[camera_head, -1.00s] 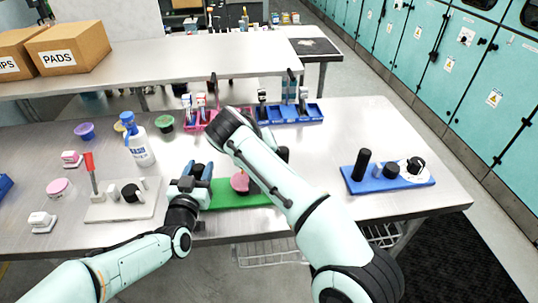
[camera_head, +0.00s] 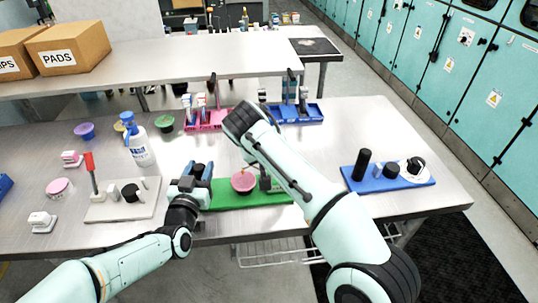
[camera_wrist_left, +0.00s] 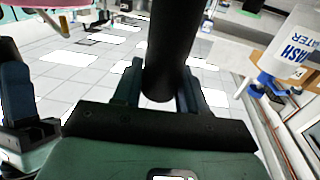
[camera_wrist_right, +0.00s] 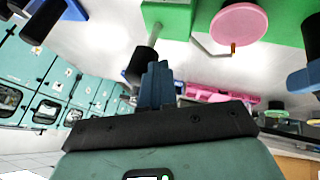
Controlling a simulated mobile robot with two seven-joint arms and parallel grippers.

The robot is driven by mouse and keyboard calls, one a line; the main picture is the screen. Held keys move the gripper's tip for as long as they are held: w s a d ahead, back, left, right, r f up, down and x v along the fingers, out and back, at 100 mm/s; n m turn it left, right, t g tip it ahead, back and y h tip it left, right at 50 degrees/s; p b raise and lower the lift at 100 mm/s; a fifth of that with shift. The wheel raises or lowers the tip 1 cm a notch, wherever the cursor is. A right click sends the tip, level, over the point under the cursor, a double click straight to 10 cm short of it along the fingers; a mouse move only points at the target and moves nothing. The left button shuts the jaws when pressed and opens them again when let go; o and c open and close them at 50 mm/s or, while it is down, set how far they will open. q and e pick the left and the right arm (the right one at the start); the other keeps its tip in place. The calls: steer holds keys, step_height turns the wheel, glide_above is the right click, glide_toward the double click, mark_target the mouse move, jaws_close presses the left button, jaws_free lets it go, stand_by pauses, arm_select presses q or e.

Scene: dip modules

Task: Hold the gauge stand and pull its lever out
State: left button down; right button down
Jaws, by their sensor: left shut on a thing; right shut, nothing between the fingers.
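The gauge stand has a green base (camera_head: 240,194) with a round pink dial (camera_head: 243,182) on it. My left gripper (camera_head: 197,174) is shut on the stand's black post (camera_wrist_left: 170,50) at the left end of the base. In the right wrist view the dial (camera_wrist_right: 240,22) shows a small bent pointer with an orange tip. A pale lever rod (camera_wrist_right: 154,36) with a black knob (camera_wrist_right: 144,62) sticks out of the green part. My right gripper (camera_wrist_right: 155,72) is shut and empty close beside the knob; I cannot tell whether it touches. The right arm hides much of this from the head view.
A white stand (camera_head: 120,209) with a red handle is at left, near a wash bottle (camera_head: 140,150). A blue stand (camera_head: 400,183) is at right. Pink (camera_head: 210,127) and blue (camera_head: 313,114) trays stand behind. The table's front edge is close.

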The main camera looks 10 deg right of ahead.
steer(key=shift+d, duration=0.2)
arm_select(q)
steer(key=shift+a, duration=0.1)
arm_select(e)
steer(key=d+m+y, duration=0.1)
steer(key=d+y, duration=0.4)
steer(key=d, duration=0.1)
steer(key=shift+m+y, duration=0.3)
steer(key=shift+y, duration=0.1)
steer(key=shift+d+f, duration=0.1)
steer(key=shift+d, duration=0.2)
steer(key=a+v, duration=0.2)
steer(key=v, duration=1)
steer(key=shift+a+r, duration=0.35)
steer(key=shift+a, duration=0.2)
